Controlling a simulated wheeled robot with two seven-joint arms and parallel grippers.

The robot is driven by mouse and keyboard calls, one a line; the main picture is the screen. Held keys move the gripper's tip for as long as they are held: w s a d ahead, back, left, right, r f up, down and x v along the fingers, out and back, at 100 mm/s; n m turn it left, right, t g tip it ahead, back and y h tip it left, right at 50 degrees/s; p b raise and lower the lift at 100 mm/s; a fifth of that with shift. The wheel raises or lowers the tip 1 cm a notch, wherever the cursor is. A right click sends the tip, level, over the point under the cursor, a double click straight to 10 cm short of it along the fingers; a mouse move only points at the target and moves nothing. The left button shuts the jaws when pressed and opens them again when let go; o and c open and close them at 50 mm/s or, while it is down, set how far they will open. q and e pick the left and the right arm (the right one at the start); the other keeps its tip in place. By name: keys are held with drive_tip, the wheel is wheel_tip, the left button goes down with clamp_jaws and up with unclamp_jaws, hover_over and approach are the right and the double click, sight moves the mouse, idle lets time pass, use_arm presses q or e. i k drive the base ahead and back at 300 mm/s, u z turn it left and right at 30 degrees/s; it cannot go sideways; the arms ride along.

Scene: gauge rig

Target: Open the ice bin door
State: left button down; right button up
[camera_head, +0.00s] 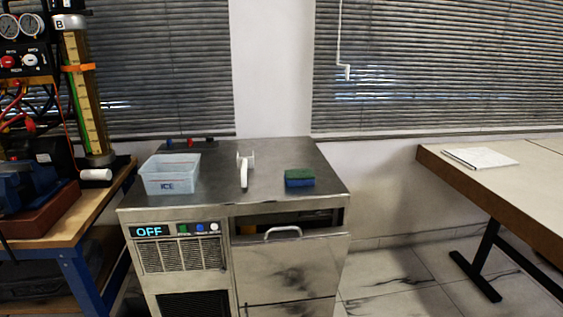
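The ice machine is a steel cabinet (220,208) in the middle of the view. Its ice bin door (288,268) is the steel panel at the front right, with a pale bar handle (283,232) at its top edge. A dark gap shows between the door's top edge and the cabinet top; I cannot tell whether the door is tilted out there. Neither of my grippers is in view, and nothing touches the handle.
On the cabinet top are a clear ICE tub (171,175), a white scoop (244,170) and a green-and-blue sponge (299,178). A panel reads OFF (149,231). A workbench (72,222) stands close at left, a table (500,190) at right. Floor right of the cabinet is clear.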

sight(269, 266)
drive_tip(key=k, duration=0.5)
drive_tip(key=u, duration=1.3)
drive_tip(key=i, duration=1)
drive_tip(key=z, duration=1.75)
drive_tip(key=i, duration=0.5)
drive_tip(key=u, duration=0.1)
